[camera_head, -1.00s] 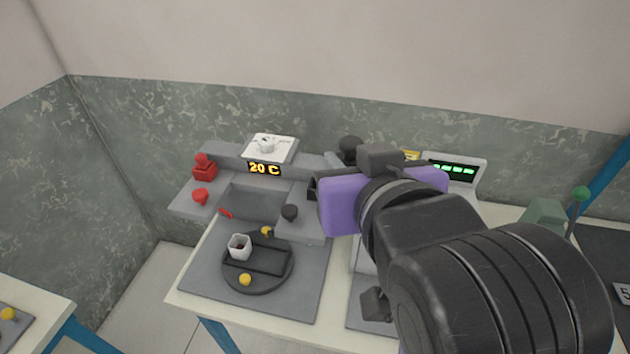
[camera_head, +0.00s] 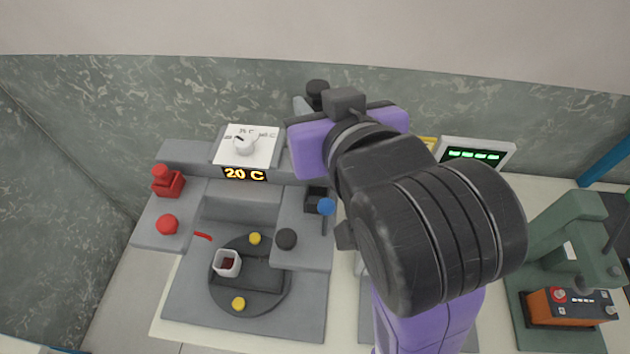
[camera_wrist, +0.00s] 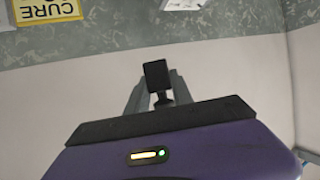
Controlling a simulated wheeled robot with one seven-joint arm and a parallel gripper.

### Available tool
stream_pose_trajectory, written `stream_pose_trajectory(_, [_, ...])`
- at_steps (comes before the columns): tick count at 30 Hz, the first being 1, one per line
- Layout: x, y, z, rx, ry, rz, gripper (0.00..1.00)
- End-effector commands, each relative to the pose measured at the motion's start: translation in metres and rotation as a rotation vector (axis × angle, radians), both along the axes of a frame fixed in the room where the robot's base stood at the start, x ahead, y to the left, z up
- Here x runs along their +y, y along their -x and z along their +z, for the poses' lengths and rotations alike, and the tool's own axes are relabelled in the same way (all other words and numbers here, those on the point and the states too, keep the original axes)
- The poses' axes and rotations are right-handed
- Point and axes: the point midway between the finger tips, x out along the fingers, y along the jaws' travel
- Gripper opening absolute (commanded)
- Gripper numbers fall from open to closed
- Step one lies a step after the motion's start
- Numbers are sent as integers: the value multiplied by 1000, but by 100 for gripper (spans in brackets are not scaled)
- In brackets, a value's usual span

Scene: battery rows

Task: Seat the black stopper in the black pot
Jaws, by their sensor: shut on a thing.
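The black stopper (camera_wrist: 157,75) stands between the two grey fingers of my gripper (camera_wrist: 158,92) in the wrist view. In the head view the black stopper (camera_head: 317,91) shows just beyond my purple wrist, with a grey finger of my gripper (camera_head: 305,108) beside it. My gripper is shut on it. The black pot (camera_head: 316,196) appears to be the square, dark-mouthed holder on the right of the grey fixture. It is open at the top and empty as far as I can see. The stopper is up and behind it in the picture, clear of it.
A blue ball knob (camera_head: 326,206) is close beside the pot. A black round knob (camera_head: 286,239) stands in front. A red pot (camera_head: 167,182) is on the left. A dial box (camera_head: 245,144) rises behind. A white cup (camera_head: 226,263) sits on the dark turntable.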

Motion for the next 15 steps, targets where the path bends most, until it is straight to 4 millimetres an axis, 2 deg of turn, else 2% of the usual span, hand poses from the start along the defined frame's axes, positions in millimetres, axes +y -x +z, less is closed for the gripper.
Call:
stream_pose_trajectory(1, [0, 1, -15, 8, 4, -1, 0])
stream_pose_trajectory(12, [0, 1, -99, 7, 3, 0, 0])
stream_pose_trajectory(15, [0, 1, -115, 5, 1, 1, 0])
